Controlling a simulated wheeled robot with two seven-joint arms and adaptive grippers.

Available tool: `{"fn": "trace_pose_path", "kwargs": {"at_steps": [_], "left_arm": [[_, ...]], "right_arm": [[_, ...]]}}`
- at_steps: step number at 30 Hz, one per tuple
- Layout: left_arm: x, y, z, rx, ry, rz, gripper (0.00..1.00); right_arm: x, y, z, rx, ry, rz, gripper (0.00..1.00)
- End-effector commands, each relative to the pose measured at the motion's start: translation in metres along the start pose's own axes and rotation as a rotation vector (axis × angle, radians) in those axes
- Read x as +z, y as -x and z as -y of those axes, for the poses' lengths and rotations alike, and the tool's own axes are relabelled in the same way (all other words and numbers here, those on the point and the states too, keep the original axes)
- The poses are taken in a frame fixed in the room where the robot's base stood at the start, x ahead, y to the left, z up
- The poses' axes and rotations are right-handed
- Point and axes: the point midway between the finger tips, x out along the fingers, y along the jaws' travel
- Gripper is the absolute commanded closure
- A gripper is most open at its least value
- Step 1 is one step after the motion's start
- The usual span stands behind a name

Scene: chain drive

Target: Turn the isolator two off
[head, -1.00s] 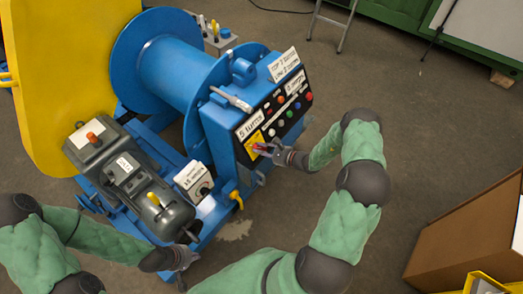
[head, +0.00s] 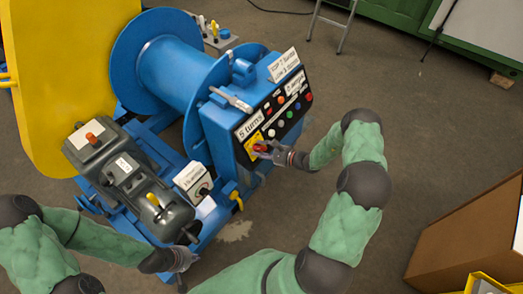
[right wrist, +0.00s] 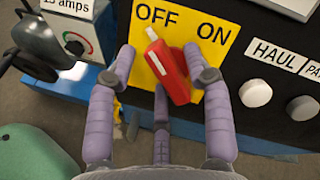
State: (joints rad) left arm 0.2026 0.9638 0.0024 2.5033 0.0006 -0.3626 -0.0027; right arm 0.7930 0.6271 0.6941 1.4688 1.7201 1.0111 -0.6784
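A red rotary handle (right wrist: 172,66) with a white tip sits on a yellow plate (right wrist: 222,15) lettered OFF on the left and ON on the right. It also shows on the control panel in the head view (head: 261,147). The handle is tilted, its white tip pointing up and left towards OFF. My right gripper (right wrist: 165,70) has its fingers on either side of the handle. The right finger is at the handle's side, and a gap shows on the left. No isolator number is readable. My left gripper (head: 184,260) is low, near the grey motor's end; its fingers are unclear.
The blue winch (head: 178,70) carries the black panel with several buttons. White HAUL (right wrist: 256,93) and neighbouring buttons are right of the plate. A dial box (head: 200,186) is at lower left of the panel. A cardboard box (head: 470,235) stands at right. Open floor lies between.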

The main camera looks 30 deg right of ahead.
Motion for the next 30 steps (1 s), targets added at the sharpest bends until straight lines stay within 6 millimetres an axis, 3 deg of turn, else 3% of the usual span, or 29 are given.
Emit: {"fn": "trace_pose_path", "kwargs": {"at_steps": [11, 24, 30], "left_arm": [[0.000, 0.000, 0.000, 0.000, 0.000, 0.000, 1.00], [0.000, 0.000, 0.000, 0.000, 0.000, 0.000, 1.00], [0.000, 0.000, 0.000, 0.000, 0.000, 0.000, 1.00]], "right_arm": [[-0.001, 0.008, 0.001, -0.003, 0.000, -0.001, 0.48], [-0.001, 0.087, 0.001, -0.003, -0.002, -0.004, 0.48], [-0.001, 0.112, 0.000, -0.001, -0.001, -0.002, 0.48]]}}
